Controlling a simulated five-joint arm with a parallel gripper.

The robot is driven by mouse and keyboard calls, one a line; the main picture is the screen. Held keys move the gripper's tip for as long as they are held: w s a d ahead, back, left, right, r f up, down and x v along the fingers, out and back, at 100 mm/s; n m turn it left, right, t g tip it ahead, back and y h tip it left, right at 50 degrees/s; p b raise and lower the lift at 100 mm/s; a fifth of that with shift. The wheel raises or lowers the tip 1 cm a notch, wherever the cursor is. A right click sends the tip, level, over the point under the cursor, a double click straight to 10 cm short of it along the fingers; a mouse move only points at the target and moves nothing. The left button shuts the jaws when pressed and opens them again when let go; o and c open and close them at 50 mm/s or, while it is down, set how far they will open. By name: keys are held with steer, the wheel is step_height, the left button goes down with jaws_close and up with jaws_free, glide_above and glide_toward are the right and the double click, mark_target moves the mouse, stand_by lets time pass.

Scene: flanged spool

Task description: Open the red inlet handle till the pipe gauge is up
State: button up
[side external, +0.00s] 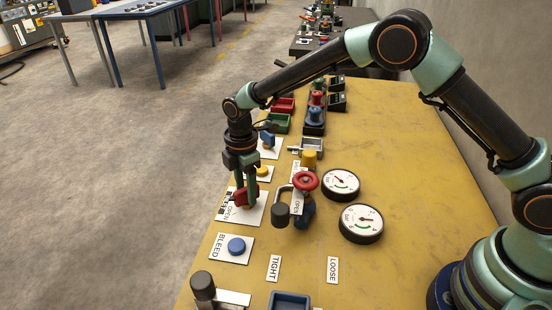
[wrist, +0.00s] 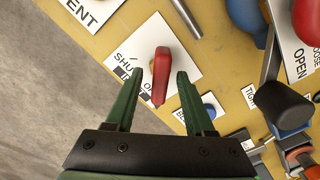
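The red handle (wrist: 161,75) sits on a white plate (wrist: 178,38) whose lettering, partly covered, reads SHU and O. In the wrist view my gripper (wrist: 158,78) is open, with one green finger on each side of the handle and a visible gap to each. In the side view my gripper (side external: 241,188) reaches down over the same plate, and the red handle (side external: 240,198) shows between the fingers. Two round white gauges (side external: 341,183) (side external: 361,221) lie to the right. Their small print is unreadable, so I cannot tell which is the pipe gauge.
A red handwheel (side external: 305,181) with an OPEN label and a dark-capped lever (side external: 281,214) stand right of my gripper. A blue button (side external: 236,245) on the BLEED plate lies nearer the camera. TIGHT (side external: 274,268) and LOOSE (side external: 333,270) labels lie on open yellow tabletop.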

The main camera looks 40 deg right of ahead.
step_height(320, 180, up, 12)
stand_by(0.6)
